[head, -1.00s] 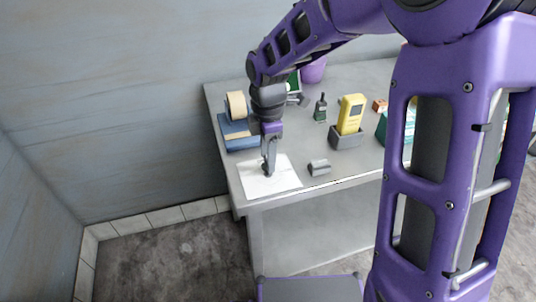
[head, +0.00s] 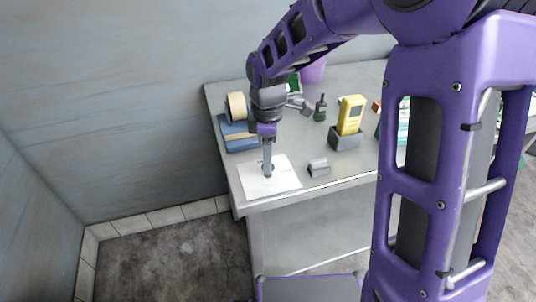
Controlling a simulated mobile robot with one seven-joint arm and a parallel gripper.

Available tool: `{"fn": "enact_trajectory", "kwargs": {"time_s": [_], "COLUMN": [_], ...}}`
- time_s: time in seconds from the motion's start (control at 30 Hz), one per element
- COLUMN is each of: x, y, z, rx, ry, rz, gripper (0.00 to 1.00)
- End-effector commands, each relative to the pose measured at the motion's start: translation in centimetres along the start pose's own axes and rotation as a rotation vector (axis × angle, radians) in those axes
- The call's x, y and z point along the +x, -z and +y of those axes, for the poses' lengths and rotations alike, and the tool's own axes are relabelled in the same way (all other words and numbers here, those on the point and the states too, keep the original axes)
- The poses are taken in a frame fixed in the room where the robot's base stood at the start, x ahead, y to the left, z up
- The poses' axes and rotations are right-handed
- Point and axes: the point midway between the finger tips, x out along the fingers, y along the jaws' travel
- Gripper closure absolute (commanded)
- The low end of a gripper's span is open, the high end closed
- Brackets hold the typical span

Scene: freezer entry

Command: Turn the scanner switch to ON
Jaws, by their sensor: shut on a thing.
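A flat white plate or sheet (head: 284,180) lies at the front left corner of the grey table. My gripper (head: 267,172) points straight down at its middle. Its fingers are seen nearly edge-on and are shut on a small dark knob at the plate, which looks like the scanner switch. The fingers hide most of the knob, and its marks and setting cannot be read. A yellow handheld device (head: 351,114), perhaps the scanner, stands upright in a grey holder (head: 345,138) to the right.
A small grey piece (head: 318,167) lies just right of the plate. A tan roll (head: 236,106), a blue item (head: 238,134), a dark bottle-like item (head: 320,108) and a purple bin (head: 313,70) stand farther back. The table's front edge is close to the plate.

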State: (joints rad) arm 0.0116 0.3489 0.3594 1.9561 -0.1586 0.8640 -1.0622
Motion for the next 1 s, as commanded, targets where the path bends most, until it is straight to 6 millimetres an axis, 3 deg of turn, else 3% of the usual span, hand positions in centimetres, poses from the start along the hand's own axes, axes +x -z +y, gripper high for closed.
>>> {"fn": "enact_trajectory", "kwargs": {"time_s": [1.0], "x": [-0.07], "y": [0.03], "z": [0.01], "rx": [0.949], "ry": [-0.001], "rz": [0.001], "gripper": [1.00]}}
